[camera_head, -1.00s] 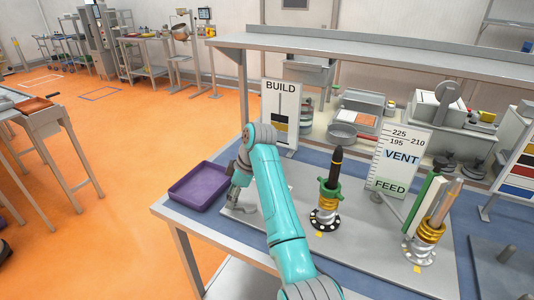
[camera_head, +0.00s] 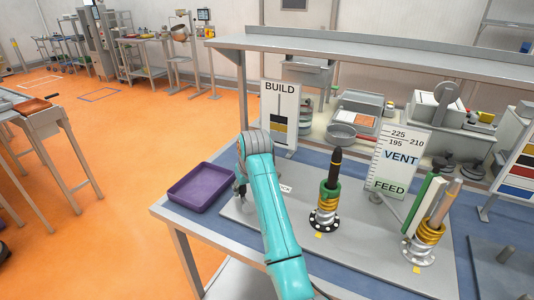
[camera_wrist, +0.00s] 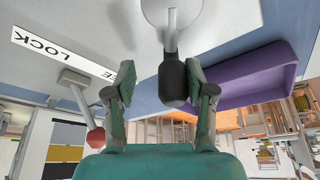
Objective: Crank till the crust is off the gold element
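The left screw stack (camera_head: 327,205) stands on a black-and-white flange, with gold rings, a green sleeve and a dark shaft. The right stack (camera_head: 428,236) has gold rings, a pale rod and a green strip. I cannot make out which gold element bears crust. In the wrist view a dark crank handle (camera_wrist: 173,82) on a grey arm joins a pale round hub (camera_wrist: 172,10). My gripper (camera_wrist: 160,74) is open with the handle between its fingers. The right finger is close to it; a gap shows on the left. In the head view my arm hides the crank.
A purple tray (camera_head: 178,196) lies left of my gripper. A red-knobbed lever (camera_wrist: 96,137) stands near a LOCK/FREE label (camera_wrist: 62,57). The BUILD board (camera_head: 281,93) and VENT/FEED board (camera_head: 386,180) stand behind. Bare plate lies between the stacks.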

